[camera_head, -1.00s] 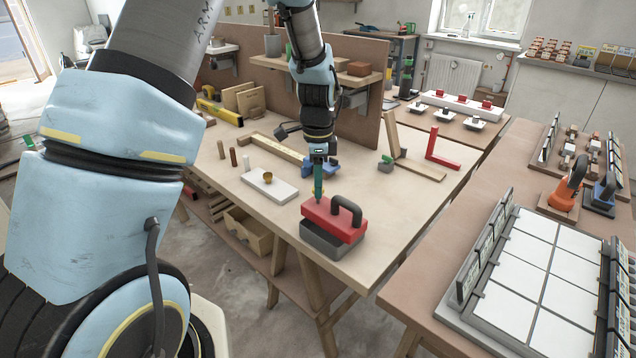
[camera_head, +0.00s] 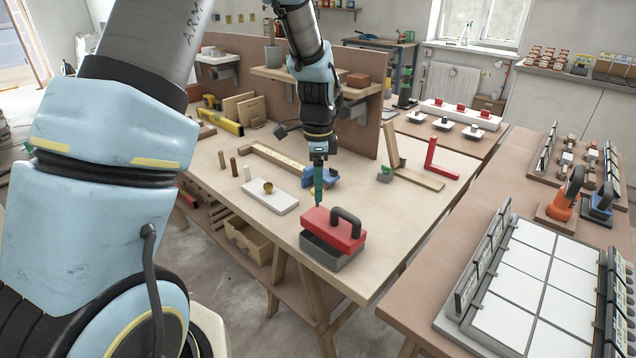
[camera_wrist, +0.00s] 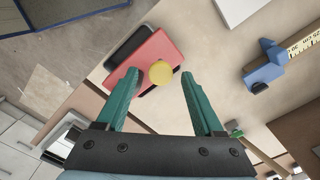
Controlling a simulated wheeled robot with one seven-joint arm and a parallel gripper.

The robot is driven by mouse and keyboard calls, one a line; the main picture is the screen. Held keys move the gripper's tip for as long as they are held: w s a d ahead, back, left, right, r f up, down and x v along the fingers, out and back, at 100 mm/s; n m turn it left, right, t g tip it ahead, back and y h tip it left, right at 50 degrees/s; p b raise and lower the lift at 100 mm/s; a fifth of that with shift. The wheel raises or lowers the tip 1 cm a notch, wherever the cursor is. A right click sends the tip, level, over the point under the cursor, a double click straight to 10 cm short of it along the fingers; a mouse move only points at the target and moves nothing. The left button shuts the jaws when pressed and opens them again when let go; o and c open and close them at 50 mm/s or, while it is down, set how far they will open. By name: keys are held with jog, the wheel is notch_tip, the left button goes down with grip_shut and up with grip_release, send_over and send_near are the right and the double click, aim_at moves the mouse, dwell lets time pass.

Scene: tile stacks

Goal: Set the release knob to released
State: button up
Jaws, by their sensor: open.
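The red-topped box (camera_head: 325,224) with a black arched handle and a grey lower part stands near the front edge of the wooden table. In the wrist view a round yellow knob (camera_wrist: 161,72) appears over one end of the red top (camera_wrist: 146,62); I take it for the release knob. I cannot tell its setting. My gripper (camera_head: 318,204) points down over the left end of the box. In the wrist view its green fingers (camera_wrist: 162,84) are spread, with the knob between and beyond their tips. The head view hides the knob behind the fingers.
A white plate (camera_head: 283,201) with a round brass piece (camera_head: 268,187) lies left of the box. A red square (camera_head: 440,160) is at the far right. A low table with white tiles (camera_head: 525,270) stands right.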

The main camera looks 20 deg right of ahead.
notch_tip(320, 180, up, 11)
jog(key=b, duration=0.3)
jog(key=shift+f, duration=0.1)
dwell(0.4)
jog(key=s+a+f+n, duration=0.2)
jog(key=a+n, duration=0.4)
jog(key=a, duration=0.3)
jog(key=s+a+f+n+t, duration=0.1)
jog(key=s+a+f+n, duration=0.1)
jog(key=a+n, duration=0.5)
jog(key=s+a+f+n, duration=0.2)
jog(key=s+a+n, duration=0.2)
jog(key=a+n, duration=0.3)
jog(key=a, duration=0.5)
jog(key=shift+s+t, duration=0.25)
jog(key=shift+t, duration=0.05)
